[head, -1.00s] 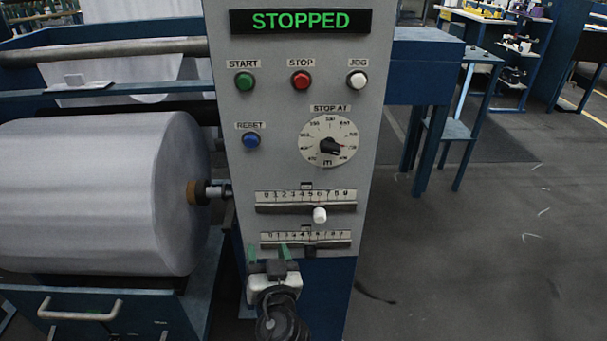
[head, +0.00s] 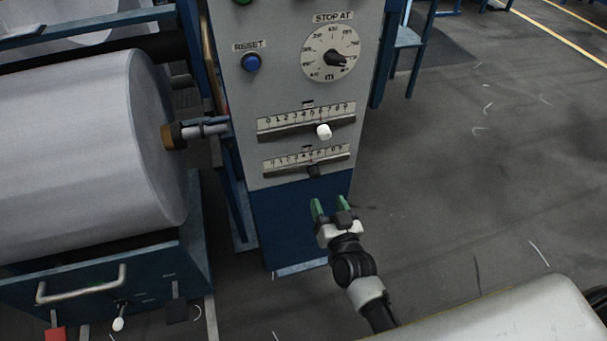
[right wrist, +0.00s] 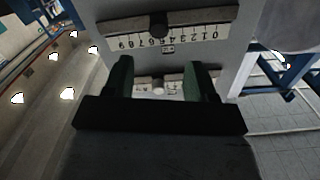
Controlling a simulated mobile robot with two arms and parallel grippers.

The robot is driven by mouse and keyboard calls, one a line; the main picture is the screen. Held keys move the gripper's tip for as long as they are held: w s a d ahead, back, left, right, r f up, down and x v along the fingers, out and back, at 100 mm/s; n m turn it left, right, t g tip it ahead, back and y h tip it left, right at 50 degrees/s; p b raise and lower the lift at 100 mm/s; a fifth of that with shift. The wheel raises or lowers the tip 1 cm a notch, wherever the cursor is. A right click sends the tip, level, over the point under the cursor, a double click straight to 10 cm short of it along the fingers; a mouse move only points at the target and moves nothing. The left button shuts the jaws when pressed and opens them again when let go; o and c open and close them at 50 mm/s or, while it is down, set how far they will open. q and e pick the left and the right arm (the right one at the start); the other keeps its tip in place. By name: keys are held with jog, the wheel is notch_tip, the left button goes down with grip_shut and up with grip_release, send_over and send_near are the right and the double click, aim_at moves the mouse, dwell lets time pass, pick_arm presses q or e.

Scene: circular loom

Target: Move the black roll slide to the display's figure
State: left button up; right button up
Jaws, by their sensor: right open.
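The black roll slide (head: 315,171) is a small dark knob under the lower number scale (head: 283,161) on the grey panel, right of the scale's middle. My right gripper (head: 330,207) is open and empty, its green fingers pointing up at the panel, below the black knob in the head view. In the right wrist view the black knob (right wrist: 158,24) is above the open fingers (right wrist: 161,72), apart from them. The display is out of view, so its figure cannot be read. My left gripper is not in view.
A white slide knob (head: 324,131) sits on the upper scale; it shows between the fingers in the wrist view (right wrist: 158,89). The dial (head: 331,52) and blue reset button (head: 252,63) are above. A large white roll (head: 85,150) is left. Floor right of the panel is clear.

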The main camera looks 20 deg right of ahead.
aim_at(316, 176)
jog(key=w+b, duration=0.1)
jog(key=w, duration=0.8)
jog(key=shift+w+f, duration=0.1)
jog(key=shift+w, duration=0.6)
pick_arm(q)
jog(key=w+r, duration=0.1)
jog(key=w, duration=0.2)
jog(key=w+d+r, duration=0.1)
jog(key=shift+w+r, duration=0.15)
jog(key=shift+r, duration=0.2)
pick_arm(e)
grip_shut()
jog(key=shift+a, duration=0.1)
